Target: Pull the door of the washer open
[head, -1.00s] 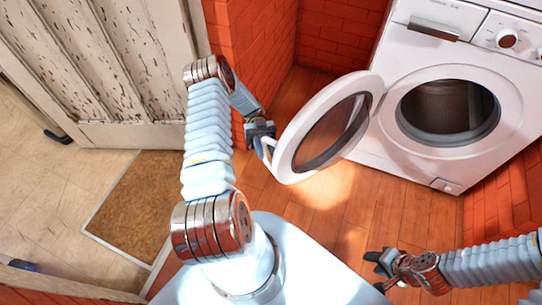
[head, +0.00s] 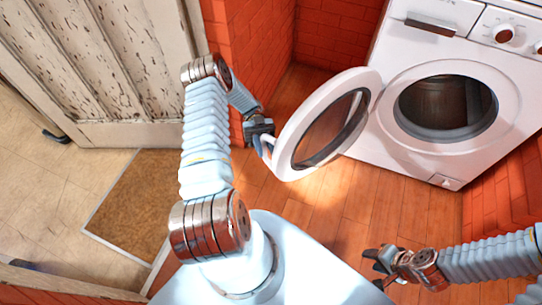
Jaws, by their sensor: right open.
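The white washer (head: 408,165) stands at the upper right. Its round door (head: 289,150) is swung wide open to the left, and the dark drum opening (head: 447,105) is uncovered. My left gripper (head: 262,143) is at the door's outer left edge, by the white handle there, and its fingers overlap the handle in the picture. The fingers are too small and partly hidden to tell whether they are closed on it. My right gripper (head: 374,268) is open and empty, low at the right, over the floor and away from the washer.
A brick wall (head: 262,50) stands behind the door's left side, and another brick wall (head: 500,200) is right of the washer. A peeling wooden door (head: 100,70) and a brown mat (head: 140,200) are at the left. Wooden floor (head: 340,210) is clear before the washer.

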